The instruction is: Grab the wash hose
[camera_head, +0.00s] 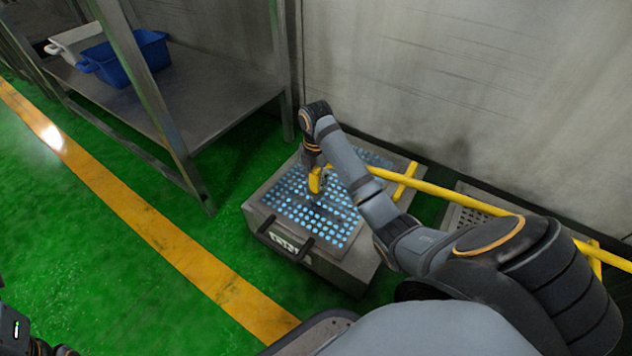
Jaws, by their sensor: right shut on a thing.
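My right gripper (315,172) reaches down over the perforated top of a grey metal box. It is shut on a yellow piece, which I take to be the wash hose (317,182). This piece is small in view and hangs just above or at the perforated top; I cannot tell whether it touches. My right forearm hides part of the area behind it. A dark part of my left arm shows at the bottom left corner, but its jaws are not in view.
The grey box (268,240) has a black front handle. A yellow rail (450,194) runs behind my right arm along the wall. A metal shelf (205,95) at the left holds a blue bin (130,58) and a white bin. Green floor is open at the left.

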